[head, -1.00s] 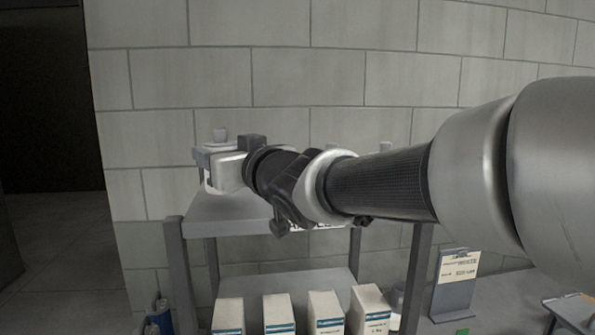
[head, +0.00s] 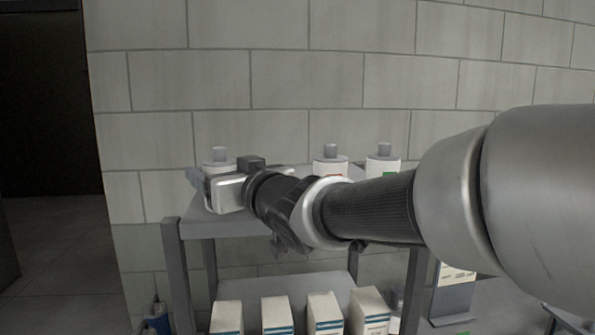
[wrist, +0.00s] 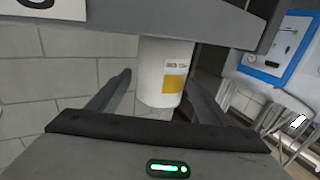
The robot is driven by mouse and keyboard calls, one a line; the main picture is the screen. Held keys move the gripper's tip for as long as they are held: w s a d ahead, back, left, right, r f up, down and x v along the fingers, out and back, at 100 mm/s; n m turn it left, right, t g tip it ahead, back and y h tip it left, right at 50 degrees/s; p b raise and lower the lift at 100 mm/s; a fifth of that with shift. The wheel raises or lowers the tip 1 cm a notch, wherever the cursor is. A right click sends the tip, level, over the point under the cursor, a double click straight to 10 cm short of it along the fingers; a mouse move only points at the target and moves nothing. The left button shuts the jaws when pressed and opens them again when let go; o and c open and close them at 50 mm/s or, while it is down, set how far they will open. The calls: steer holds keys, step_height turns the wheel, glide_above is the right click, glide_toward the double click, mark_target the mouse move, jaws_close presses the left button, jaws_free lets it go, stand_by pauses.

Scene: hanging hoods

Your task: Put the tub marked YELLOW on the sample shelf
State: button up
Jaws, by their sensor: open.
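My gripper (wrist: 161,76) is open and empty. In the head view my gripper (head: 200,186) is over the left end of a grey shelf unit's top (head: 222,226). A white tub with a grey cap (head: 219,160) stands just behind it, its label hidden by the gripper. I cannot make out which surface is the sample shelf.
A red-marked tub (head: 330,166) and a green-marked tub (head: 383,165) stand further right on the top, partly behind my arm. Several white boxes (head: 277,314) stand below. A block wall (head: 280,80) rises behind. The grey slab (wrist: 200,20) is close to my fingers.

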steer(key=v, duration=1.2)
steer(key=shift+b, duration=0.35)
